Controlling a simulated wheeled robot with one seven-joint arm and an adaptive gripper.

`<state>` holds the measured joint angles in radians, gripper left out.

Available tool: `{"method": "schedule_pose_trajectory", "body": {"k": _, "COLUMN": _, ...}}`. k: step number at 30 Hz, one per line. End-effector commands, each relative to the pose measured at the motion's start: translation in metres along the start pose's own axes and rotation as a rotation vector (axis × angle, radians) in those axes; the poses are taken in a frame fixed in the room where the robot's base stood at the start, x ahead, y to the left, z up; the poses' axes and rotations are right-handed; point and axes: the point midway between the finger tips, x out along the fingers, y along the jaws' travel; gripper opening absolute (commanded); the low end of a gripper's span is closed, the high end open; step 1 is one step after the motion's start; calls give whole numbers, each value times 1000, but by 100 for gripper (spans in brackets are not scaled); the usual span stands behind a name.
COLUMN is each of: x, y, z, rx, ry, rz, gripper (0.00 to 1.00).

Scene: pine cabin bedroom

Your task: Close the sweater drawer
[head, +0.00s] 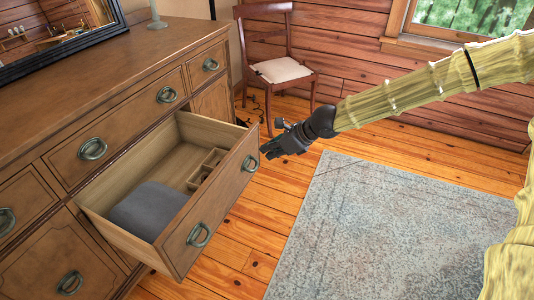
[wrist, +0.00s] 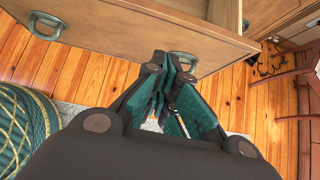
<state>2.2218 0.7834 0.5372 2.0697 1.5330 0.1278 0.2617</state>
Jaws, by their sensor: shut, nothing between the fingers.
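The sweater drawer (head: 205,228) is pulled out of the wooden dresser. Inside lie a folded grey sweater (head: 146,211) on the left and a small wooden divider tray (head: 207,165) at the right. Its front has a left ring handle (head: 199,234) and a right ring handle (head: 250,163). My gripper (head: 266,152) is shut and empty, in front of the drawer face near the right handle. In the wrist view the gripper (wrist: 165,62) is beside the right handle (wrist: 186,58), below the drawer front (wrist: 130,30). I cannot tell whether it touches.
The dresser's other drawers (head: 115,141) are shut. A mirror (head: 50,35) stands on top. A chair with a white cushion (head: 279,70) stands behind, with dark cables (wrist: 268,62) on the floor. A rug (head: 380,230) covers the floor at right. A round green patterned thing (wrist: 25,125) is at left.

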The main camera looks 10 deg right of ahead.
Motion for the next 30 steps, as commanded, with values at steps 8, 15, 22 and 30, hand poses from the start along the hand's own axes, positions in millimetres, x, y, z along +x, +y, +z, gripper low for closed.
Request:
{"method": "schedule_pose_trajectory", "body": {"k": 8, "x": 44, "y": 1, "z": -3, "rx": -2, "ry": 2, "rz": 2, "gripper": 0}}
{"method": "schedule_pose_trajectory", "body": {"k": 15, "x": 83, "y": 2, "z": -3, "rx": -2, "ry": 2, "rz": 4, "gripper": 0}}
{"method": "schedule_pose_trajectory", "body": {"k": 22, "x": 99, "y": 1, "z": 22, "rx": -3, "ry": 2, "rz": 2, "gripper": 0}}
{"method": "schedule_pose_trajectory", "body": {"k": 30, "x": 106, "y": 2, "z": 30, "rx": -2, "ry": 2, "rz": 4, "gripper": 0}}
